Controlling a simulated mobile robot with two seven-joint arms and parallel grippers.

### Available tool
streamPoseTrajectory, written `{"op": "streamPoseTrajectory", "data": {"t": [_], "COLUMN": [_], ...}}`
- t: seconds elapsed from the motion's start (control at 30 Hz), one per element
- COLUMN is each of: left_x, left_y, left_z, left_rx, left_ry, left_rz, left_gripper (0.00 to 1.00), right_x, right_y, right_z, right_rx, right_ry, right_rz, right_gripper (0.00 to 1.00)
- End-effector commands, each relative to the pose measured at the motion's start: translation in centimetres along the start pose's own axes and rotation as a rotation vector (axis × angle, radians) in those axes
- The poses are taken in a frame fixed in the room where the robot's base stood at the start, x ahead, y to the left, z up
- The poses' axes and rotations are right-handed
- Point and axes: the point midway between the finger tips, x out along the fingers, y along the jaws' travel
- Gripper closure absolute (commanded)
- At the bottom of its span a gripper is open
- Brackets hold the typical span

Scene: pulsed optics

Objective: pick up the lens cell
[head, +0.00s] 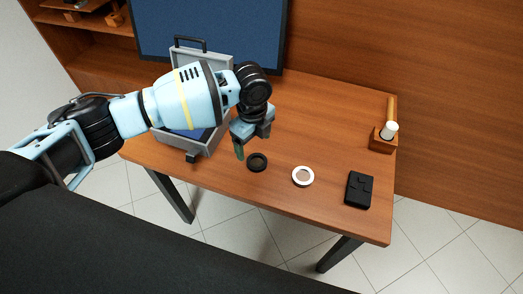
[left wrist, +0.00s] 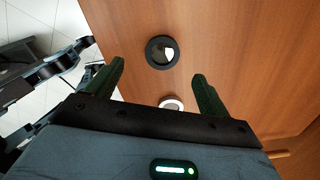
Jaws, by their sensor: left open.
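A black ring (head: 257,162) lies flat on the wooden table near its front edge. In the left wrist view, the black ring (left wrist: 162,52) has a glassy, reflective centre and looks like the lens cell. A white ring (head: 295,176) lies to its right; it also shows in the left wrist view (left wrist: 170,98), partly hidden by the gripper body. I cannot be certain which ring the task means. My left gripper (head: 240,150) points down just left of the black ring, above the table. Its two dark green fingers (left wrist: 158,74) are spread, with nothing held between them. My right gripper is not visible.
An open grey case (head: 212,135) with a blue interior stands left, partly behind my arm. A black box-like object (head: 359,190) lies right of the white ring. A wooden holder (head: 381,140) with a white cylinder stands at the back right. The middle of the table (head: 320,125) is clear.

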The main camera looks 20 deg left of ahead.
Motion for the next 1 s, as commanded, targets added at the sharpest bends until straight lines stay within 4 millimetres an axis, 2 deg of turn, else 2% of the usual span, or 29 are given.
{"op": "streamPoseTrajectory", "data": {"t": [0.1, 0.23, 0.4, 0.6, 0.9, 1.0], "left_x": [0.1, 1.0, 2.6, 3.2, 7.1, 7.8], "left_y": [0.0, 0.0, -0.1, -0.2, -0.8, -0.8], "left_z": [0.0, -0.1, -0.1, -0.1, -0.4, -0.4], "left_rx": [-0.001, -0.001, -0.002, -0.002, -0.003, -0.002], "left_ry": [0.0, 0.001, 0.001, 0.001, 0.001, 0.001], "left_rz": [0.001, 0.002, 0.001, 0.0, 0.001, 0.001], "left_gripper": [0.2, 0.2, 0.2, 0.2, 0.2, 0.2], "right_x": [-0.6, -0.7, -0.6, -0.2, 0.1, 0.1], "right_y": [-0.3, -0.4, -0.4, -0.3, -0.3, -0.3], "right_z": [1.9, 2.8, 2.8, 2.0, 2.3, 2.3], "right_rx": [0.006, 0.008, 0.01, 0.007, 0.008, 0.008], "right_ry": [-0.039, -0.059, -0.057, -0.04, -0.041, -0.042], "right_rz": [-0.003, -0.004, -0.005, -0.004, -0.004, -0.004], "right_gripper": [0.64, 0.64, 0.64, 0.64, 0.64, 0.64]}}
